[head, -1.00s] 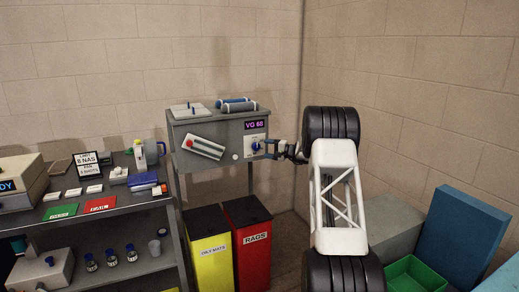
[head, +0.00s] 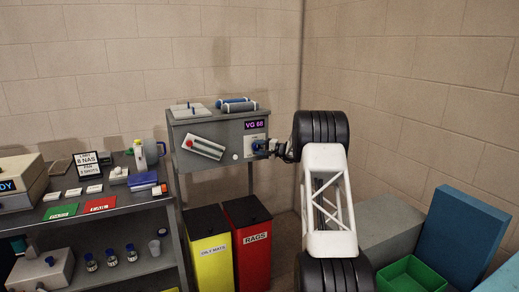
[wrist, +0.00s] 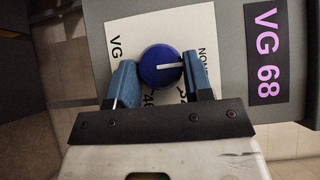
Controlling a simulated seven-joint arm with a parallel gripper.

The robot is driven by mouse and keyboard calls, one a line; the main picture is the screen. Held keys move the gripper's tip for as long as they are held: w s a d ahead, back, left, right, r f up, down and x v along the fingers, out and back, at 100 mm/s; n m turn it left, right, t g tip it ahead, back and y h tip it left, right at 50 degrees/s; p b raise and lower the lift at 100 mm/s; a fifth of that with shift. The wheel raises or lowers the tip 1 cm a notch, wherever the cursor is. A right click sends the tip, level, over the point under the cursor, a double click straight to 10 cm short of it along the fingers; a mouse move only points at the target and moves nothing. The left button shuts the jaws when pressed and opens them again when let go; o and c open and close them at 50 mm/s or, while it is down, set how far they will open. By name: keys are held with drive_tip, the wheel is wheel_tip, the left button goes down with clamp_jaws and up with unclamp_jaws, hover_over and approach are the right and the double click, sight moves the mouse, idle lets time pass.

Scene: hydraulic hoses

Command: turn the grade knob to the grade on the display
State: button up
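The grade knob (wrist: 152,75) is a round blue dial with a white pointer line, on a white label plate (wrist: 120,25). In the wrist view the pointer points right, toward the partly hidden "NON" mark. Other marks, "VG" and "46" among them, are partly covered. The display (wrist: 267,55) reads VG 68 in purple; it also shows in the head view (head: 254,125). My gripper (wrist: 158,64) has its two blue fingers on either side of the knob. The fingers look apart around it; firm contact cannot be seen. In the head view my gripper (head: 265,147) is at the panel.
Yellow (head: 208,245) and red (head: 250,240) bins stand below. A shelf (head: 130,215) with bottles and cards is at left. A green crate (head: 405,275) and blue box are at right.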

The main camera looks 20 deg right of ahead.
drive_tip(key=c, duration=0.4)
drive_tip(key=shift+m, duration=0.3)
drive_tip(key=m+t, duration=0.1)
drive_tip(key=m+t+y, duration=0.1)
drive_tip(key=shift+f+m, duration=0.25)
drive_tip(key=shift+m, duration=0.15)
drive_tip(key=m+t, duration=0.1)
drive_tip(key=m, duration=0.1)
drive_tip(key=m+t, duration=0.1)
drive_tip(key=t, duration=0.1)
drive_tip(key=shift+a+f+m, duration=0.2)
drive_tip(key=shift+m, duration=0.2)
drive_tip(key=m+t+h, duration=0.2)
drive_tip(key=m+t, duration=0.1)
drive_tip(key=m, duration=0.1)
drive_tip(key=m+t+h, duration=0.2)
drive_tip(key=m+t, duration=0.1)
drive_tip(key=m, duration=0.1)
drive_tip(key=shift+a+f+m, duration=0.15)
drive_tip(key=shift+a+m, duration=0.05)
drive_tip(key=shift+m, duration=0.2)
drive_tip(key=shift+a+m+t+h, duration=0.1)
drive_tip(key=shift+m+t+h, duration=0.65)
drive_tip(key=shift+m+h, duration=1.3)
drive_tip(key=shift+a+m+t+h, duration=0.1)
drive_tip(key=shift+m+t+h, duration=0.65)
drive_tip(key=shift+m+h, duration=1.25)
drive_tip(key=shift+m, duration=0.65)
